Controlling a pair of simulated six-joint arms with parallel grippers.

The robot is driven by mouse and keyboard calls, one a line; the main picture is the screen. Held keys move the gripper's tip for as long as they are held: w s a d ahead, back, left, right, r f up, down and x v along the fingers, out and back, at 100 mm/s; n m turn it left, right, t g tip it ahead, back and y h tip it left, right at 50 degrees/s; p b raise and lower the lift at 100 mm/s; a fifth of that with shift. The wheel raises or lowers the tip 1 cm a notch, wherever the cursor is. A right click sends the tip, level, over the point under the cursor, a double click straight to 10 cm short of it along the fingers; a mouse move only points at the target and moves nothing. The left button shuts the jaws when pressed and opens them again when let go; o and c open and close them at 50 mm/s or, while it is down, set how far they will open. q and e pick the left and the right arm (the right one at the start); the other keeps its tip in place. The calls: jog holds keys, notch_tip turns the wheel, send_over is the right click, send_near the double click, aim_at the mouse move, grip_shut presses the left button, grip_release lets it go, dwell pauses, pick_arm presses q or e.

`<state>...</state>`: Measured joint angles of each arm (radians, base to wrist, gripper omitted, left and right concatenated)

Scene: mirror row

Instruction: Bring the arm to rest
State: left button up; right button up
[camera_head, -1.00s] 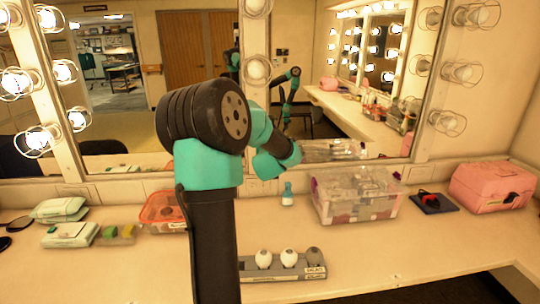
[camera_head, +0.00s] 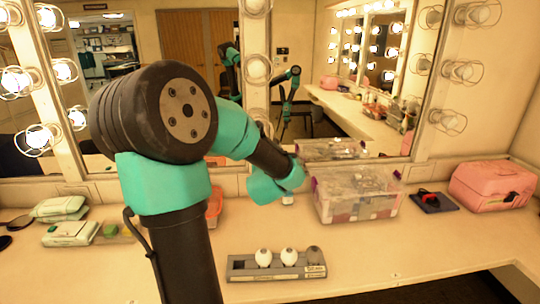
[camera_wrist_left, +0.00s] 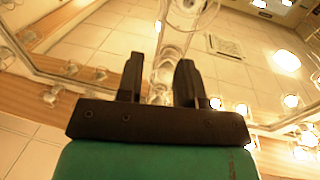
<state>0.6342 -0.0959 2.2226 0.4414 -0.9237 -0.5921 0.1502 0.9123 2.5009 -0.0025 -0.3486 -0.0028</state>
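My arm (camera_head: 185,210) rises through the left middle of the head view, bends at a large black joint, and reaches right to a teal wrist (camera_head: 275,185) in front of the mirror, left of the clear bin. I take it to be the left arm. Its fingers do not show clearly in the head view. In the left wrist view my left gripper (camera_wrist_left: 159,78) is open, its two black fingers apart. A clear caged bulb shows behind and between them, seemingly not held. My right gripper is in neither view.
Beyond are a clear bin (camera_head: 355,207), a pink case (camera_head: 492,186) and green-white packs (camera_head: 70,232). Caged bulbs (camera_head: 448,120) line the mirror. The counter's front right is clear.

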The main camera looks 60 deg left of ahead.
pick_arm(q)
jog(key=w+d+f+m+t+h, duration=0.1)
jog(key=w+d+f+m+h, duration=0.15)
jog(key=w+d+f, duration=0.4)
jog(key=w+d+f+m+t+h, duration=0.15)
jog(key=w+f+h, duration=0.25)
jog(key=f, duration=0.5)
jog(key=w+d+f+m+g+h, duration=0.1)
jog(key=d+f+h, duration=0.1)
jog(key=d+f, duration=0.4)
jog(key=w+d+f+m+g+h, duration=0.1)
jog(key=d+f+h, duration=0.2)
jog(key=d+f, duration=0.4)
jog(key=w+d+f+g+h, duration=0.1)
jog(key=d+f+g+h, duration=0.1)
jog(key=d+f, duration=0.4)
jog(key=shift+w+d+f+m+h, duration=0.15)
jog(key=shift+d+f+m+h, duration=0.2)
jog(key=shift+f+h, duration=0.3)
jog(key=s+d+f+m+g+h, duration=0.1)
jog(key=s+d+f+g+h, duration=0.1)
jog(key=s+d+f, duration=0.3)
jog(key=s+d+f+m+g+h, duration=0.2)
jog(key=s+d+f+g, duration=0.3)
jog(key=d+f, duration=0.4)
jog(key=s+d, duration=0.1)
jog(key=d, duration=0.3)
jog(key=shift+s, duration=0.15)
